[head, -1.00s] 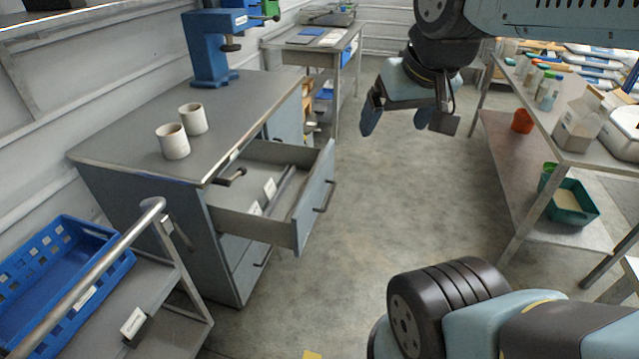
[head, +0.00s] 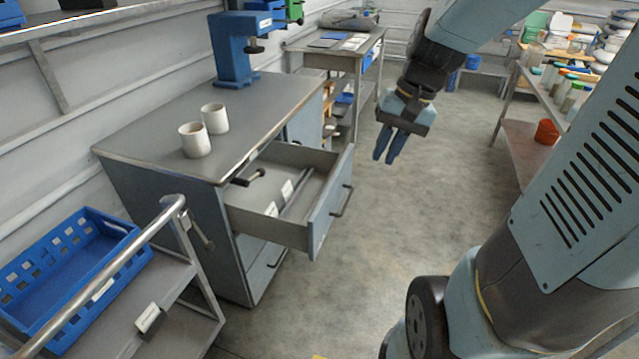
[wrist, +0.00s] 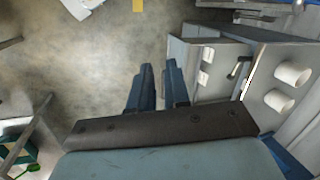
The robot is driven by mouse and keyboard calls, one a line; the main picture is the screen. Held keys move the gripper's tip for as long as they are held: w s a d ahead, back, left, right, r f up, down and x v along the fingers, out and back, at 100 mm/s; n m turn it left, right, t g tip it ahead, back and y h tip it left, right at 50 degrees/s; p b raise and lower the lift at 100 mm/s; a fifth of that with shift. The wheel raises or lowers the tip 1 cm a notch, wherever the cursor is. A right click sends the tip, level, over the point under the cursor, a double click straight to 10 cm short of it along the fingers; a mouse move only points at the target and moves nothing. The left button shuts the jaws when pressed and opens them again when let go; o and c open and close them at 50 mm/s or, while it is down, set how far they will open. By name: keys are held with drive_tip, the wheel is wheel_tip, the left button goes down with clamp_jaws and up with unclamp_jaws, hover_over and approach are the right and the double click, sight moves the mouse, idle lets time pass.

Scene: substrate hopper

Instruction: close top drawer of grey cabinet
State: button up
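The grey cabinet (head: 150,150) stands at the left, its top drawer (head: 325,205) pulled well out towards the aisle. The drawer front carries a dark bar handle (head: 343,200). Inside lie small white-labelled items (head: 287,190) and a long divider or bar. My gripper (head: 386,158) hangs in the air beyond and to the right of the drawer front, fingers pointing down. It is empty, with a narrow gap between the fingers, and apart from the drawer. In the wrist view the fingers (wrist: 158,72) show left of the open drawer (wrist: 212,82).
Two white cups (head: 204,130) and a blue press (head: 233,45) stand on the cabinet top. A trolley with a blue crate (head: 70,265) stands at the near left. A work table (head: 350,55) is at the back, a shelf table (head: 525,150) at the right. The aisle floor between is clear.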

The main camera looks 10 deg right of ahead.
drive_tip(key=w+f+m+y, duration=0.1)
drive_tip(key=f, duration=0.1)
drive_tip(key=w+f+m+g+y, duration=0.1)
drive_tip(key=w+f, duration=0.1)
drive_tip(key=f, duration=0.1)
drive_tip(key=w+f+m+g+y, duration=0.1)
drive_tip(key=w+f+y, duration=0.1)
drive_tip(key=f, duration=0.1)
drive_tip(key=shift+w+d+f, duration=0.2)
drive_tip(key=shift+d, duration=0.15)
clamp_jaws()
drive_tip(key=w+d+f+m+y, duration=0.2)
drive_tip(key=w+f+m+y, duration=0.25)
drive_tip(key=f, duration=0.45)
drive_tip(key=m+t+y, duration=0.4)
drive_tip(key=m+t, duration=0.7)
drive_tip(key=m, duration=0.2)
approach(326, 217)
drive_tip(key=x, duration=0.6)
drive_tip(key=shift+w+a+r, duration=0.1)
drive_tip(key=shift+w+a, duration=0.1)
drive_tip(key=shift+a, duration=0.05)
drive_tip(key=shift+w+a, duration=0.1)
